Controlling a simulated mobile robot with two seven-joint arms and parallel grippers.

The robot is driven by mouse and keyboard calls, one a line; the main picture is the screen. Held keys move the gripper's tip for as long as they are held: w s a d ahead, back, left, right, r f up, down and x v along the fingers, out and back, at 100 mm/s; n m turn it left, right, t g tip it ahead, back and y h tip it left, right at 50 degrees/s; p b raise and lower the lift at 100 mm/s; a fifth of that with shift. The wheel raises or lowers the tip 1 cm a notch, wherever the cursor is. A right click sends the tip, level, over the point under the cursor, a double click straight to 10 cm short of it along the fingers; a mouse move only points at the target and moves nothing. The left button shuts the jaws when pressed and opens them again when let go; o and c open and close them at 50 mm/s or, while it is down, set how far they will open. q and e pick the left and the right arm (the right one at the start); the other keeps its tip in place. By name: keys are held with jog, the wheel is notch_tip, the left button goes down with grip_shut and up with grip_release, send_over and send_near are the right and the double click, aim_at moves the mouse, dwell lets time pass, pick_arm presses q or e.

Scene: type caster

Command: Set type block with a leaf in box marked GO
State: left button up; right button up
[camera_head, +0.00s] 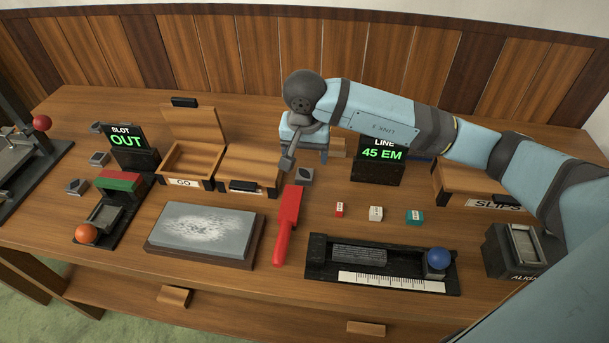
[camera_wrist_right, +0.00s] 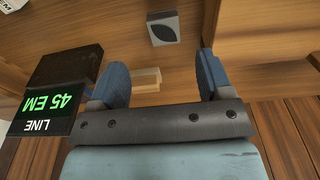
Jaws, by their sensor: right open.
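A grey type block (camera_head: 304,175) lies on the table right of the lidded boxes; its top mark shows as a dark leaf-like shape in the right wrist view (camera_wrist_right: 163,29). My right gripper (camera_head: 288,160) is at the block's upper left in the head view, above the table. Its blue fingers (camera_wrist_right: 163,70) are apart and empty, with the block beyond their tips. The box marked GO (camera_head: 184,182) stands left of centre with its lid raised; its visible inside looks empty. Several other grey blocks (camera_head: 99,159) lie at the left, their marks too small to read. My left gripper is out of view.
A closed box (camera_head: 250,168) adjoins the GO box. A red-handled tool (camera_head: 288,225), a grey stone slab (camera_head: 205,230) and a black ruled tray (camera_head: 380,265) lie in front. The LINE display (camera_head: 378,165) stands right; the SLOT display (camera_head: 130,148) stands left.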

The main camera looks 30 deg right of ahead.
aim_at(304, 173)
jog(key=f, duration=0.2)
jog(key=w+f, duration=0.1)
jog(key=f, duration=0.5)
jog(key=shift+w+d, duration=0.2)
jog(key=shift+d, duration=0.05)
jog(key=c, duration=1.2)
jog(key=shift+r, duration=0.1)
